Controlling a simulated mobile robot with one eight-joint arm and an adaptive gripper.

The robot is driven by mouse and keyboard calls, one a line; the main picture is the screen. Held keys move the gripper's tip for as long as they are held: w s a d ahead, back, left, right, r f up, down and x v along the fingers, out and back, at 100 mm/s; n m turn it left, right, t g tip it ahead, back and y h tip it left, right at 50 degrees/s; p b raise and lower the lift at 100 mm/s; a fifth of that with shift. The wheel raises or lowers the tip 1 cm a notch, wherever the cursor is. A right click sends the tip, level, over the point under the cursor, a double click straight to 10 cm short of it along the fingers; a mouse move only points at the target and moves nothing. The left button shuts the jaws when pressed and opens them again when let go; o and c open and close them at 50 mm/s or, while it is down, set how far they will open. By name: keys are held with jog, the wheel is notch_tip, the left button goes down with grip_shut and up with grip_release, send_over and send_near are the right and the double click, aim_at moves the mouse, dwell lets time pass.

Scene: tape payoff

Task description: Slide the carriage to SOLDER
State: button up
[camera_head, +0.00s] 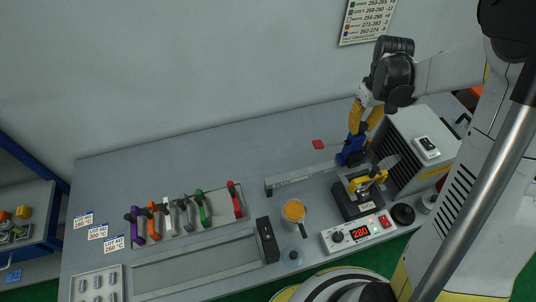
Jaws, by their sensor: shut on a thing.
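A pale rail (300,178) lies on the grey bench. A blue block (352,152), apparently the carriage, sits at the rail's right end. A red tab (319,144) shows just left of it. My gripper (357,133) reaches down from above with yellow fingers and is shut on the blue block. The fingers partly hide it, and the contact is too small to see clearly. No SOLDER mark is readable on the rail.
A black stand with a yellow holder (367,183) and a large grey box (415,150) crowd the right. A controller (358,234) reads 280. A mug (293,214) stands in front of the rail. Several coloured-handled tools (185,212) lie left. The back left bench is clear.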

jog(key=o, duration=1.1)
jog(key=shift+c, duration=0.2)
jog(key=shift+r, duration=0.1)
jog(key=shift+r+p, duration=2.15)
jog(key=shift+r, duration=1.3)
